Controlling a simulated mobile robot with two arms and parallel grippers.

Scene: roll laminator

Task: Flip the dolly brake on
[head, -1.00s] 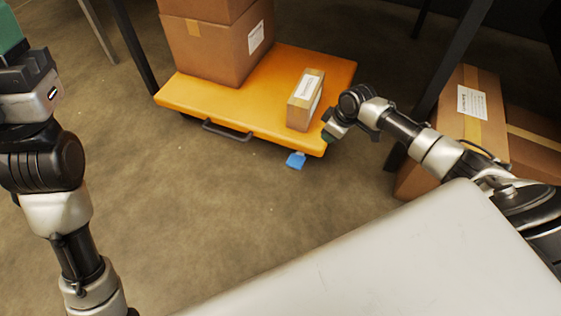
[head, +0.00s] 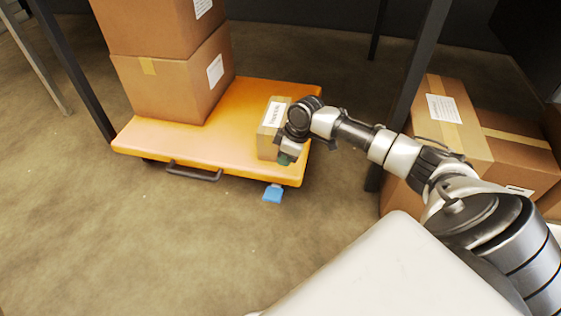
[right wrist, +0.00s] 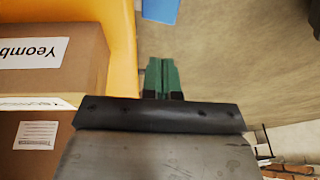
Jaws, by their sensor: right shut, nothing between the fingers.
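The orange dolly (head: 215,160) stands on the floor with its front edge toward me. Its blue brake pedal (head: 273,193) sticks out low below the front edge near the right corner. The pedal also shows at the top of the right wrist view (right wrist: 160,10). My right gripper (head: 287,158) is shut and empty, its green fingers (right wrist: 161,78) together. In the head view it appears over the dolly's front right part, above and slightly right of the pedal, apart from it. My left gripper is out of view.
A small box (head: 268,145) sits on the dolly beside my right gripper. Large stacked cartons (head: 175,85) stand on the dolly's left. A black handle (head: 193,172) is on the front edge. A dark post (head: 410,90) and cartons (head: 450,130) stand at right. The floor in front is clear.

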